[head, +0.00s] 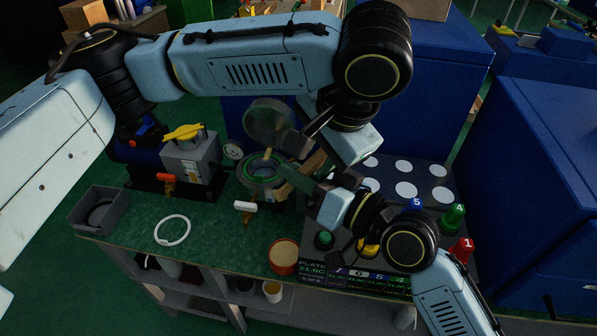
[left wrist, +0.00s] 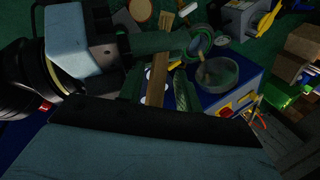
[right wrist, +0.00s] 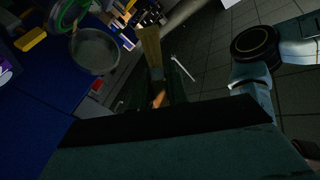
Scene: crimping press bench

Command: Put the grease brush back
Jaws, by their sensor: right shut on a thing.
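The grease brush has a flat wooden handle (right wrist: 151,46), with a copper-coloured part (right wrist: 159,97) low between my right gripper's fingers. My right gripper (right wrist: 158,88) is shut on it. In the head view the wooden piece (head: 316,163) shows between my two grippers, above the bench. My left gripper (left wrist: 157,88) has its fingers apart, with the wooden strip (left wrist: 158,78) between them in the picture; I see gaps on both sides. In the head view my right gripper (head: 300,187) is beside the round green-rimmed pot (head: 262,180). The brush's bristles are not clear.
A round glass lid (head: 269,119) stands raised behind the pot. A grey tray (head: 99,210), a white ring (head: 173,230) and a round orange-rimmed tin (head: 283,256) are on the green bench. A dark plate with white discs (head: 405,190) and coloured pieces is at right. Front left bench is mostly clear.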

